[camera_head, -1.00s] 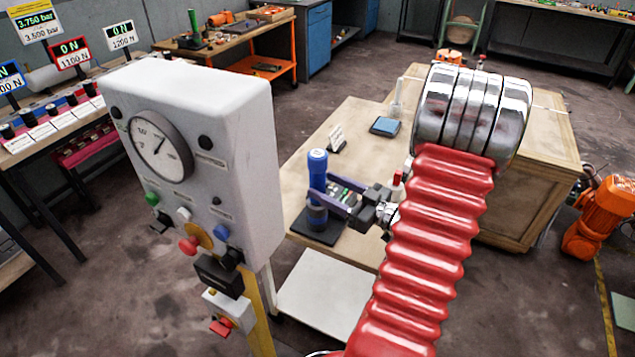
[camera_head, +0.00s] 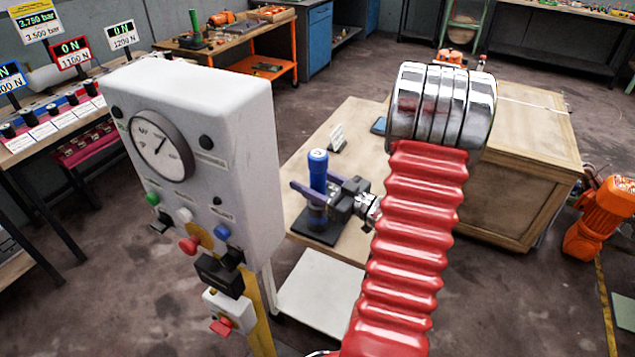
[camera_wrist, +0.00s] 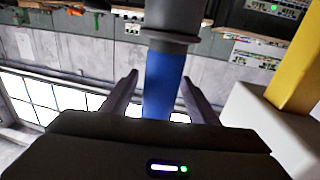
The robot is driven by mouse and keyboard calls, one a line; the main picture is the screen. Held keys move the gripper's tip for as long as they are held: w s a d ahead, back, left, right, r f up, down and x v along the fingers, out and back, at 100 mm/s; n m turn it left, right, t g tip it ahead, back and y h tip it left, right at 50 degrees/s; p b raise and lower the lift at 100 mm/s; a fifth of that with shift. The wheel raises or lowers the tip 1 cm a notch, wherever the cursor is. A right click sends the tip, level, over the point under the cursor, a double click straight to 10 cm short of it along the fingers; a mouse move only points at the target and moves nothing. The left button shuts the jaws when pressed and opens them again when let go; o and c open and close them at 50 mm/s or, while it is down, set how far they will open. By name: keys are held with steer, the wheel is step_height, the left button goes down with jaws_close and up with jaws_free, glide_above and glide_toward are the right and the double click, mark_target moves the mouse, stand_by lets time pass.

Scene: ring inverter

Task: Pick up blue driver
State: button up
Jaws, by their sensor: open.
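The blue driver (camera_head: 318,172) stands upright on a dark base plate (camera_head: 313,232) on the wooden bench. In the wrist view its blue body (camera_wrist: 165,85) shows between the two fingers, below a grey collar. My gripper (camera_head: 303,190) reaches in from the right with its fingers on either side of the driver. In the wrist view my gripper (camera_wrist: 158,82) is open, with a gap on both sides of the driver. The driver's lower part is partly hidden by the fingers in the head view.
A grey control box (camera_head: 195,150) with a gauge stands left of the bench. On the bench (camera_head: 357,128) are a small white sign (camera_head: 337,138) and a blue pad (camera_head: 379,125) beyond the driver. An orange machine (camera_head: 600,215) stands at the far right.

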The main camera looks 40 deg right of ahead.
steer(key=shift+w+a, duration=0.15)
steer(key=shift+w, duration=0.55)
steer(key=shift+c, duration=0.2)
steer(key=shift+r, duration=0.1)
steer(key=c, duration=1.3)
steer(key=shift+o, duration=0.2)
steer(key=shift+r, duration=0.15)
step_height(320, 180, up, 18)
stand_by(0.6)
